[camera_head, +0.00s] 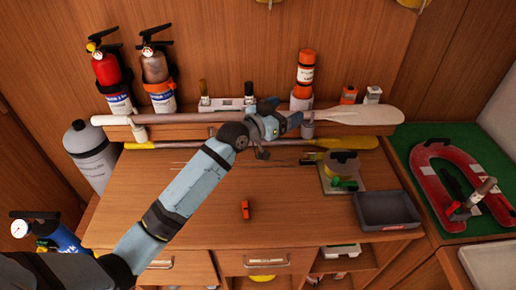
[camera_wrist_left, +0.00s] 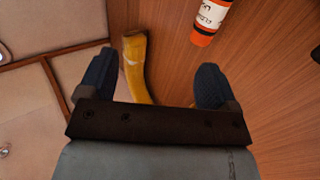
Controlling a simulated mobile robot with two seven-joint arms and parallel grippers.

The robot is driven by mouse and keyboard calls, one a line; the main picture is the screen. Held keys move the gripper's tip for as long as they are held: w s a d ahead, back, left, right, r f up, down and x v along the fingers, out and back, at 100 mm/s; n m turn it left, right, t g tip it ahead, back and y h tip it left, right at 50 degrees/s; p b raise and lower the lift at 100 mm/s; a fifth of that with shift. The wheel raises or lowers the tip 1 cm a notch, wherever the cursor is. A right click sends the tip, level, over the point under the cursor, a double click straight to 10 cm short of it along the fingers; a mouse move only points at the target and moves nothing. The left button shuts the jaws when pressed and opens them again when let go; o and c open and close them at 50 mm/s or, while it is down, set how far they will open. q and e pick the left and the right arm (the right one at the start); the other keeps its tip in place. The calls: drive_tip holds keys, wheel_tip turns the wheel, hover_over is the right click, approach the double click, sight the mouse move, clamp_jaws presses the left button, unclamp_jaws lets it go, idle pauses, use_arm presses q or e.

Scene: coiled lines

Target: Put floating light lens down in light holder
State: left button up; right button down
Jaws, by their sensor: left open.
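An orange and white cylinder (camera_head: 304,75), which looks like the floating light with its lens, stands upright on the back shelf. In the left wrist view the cylinder (camera_wrist_left: 210,18) shows at the top, beyond and apart from my fingers. I cannot make out a separate lens. My left gripper (camera_head: 284,114) is open and empty, in front of the shelf, left of and below the cylinder. My right gripper is not in view.
A white paddle (camera_head: 365,115) lies along the shelf, and a yellow one (camera_head: 350,142) lies below it. Two extinguishers (camera_head: 107,78) stand left. A grey tray (camera_head: 388,210) and small orange item (camera_head: 245,209) lie on the desk (camera_head: 290,205), whose middle is mostly clear.

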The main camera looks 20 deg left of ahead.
use_arm(q)
drive_tip(key=s+a+f+n+t+y, duration=0.1)
drive_tip(key=s+a+f+n+y, duration=0.2)
drive_tip(key=s+f, duration=0.3)
drive_tip(key=s+y, duration=0.1)
drive_tip(key=s, duration=0.2)
drive_tip(key=shift+a+t+y, duration=0.3)
drive_tip(key=shift+t, duration=0.1)
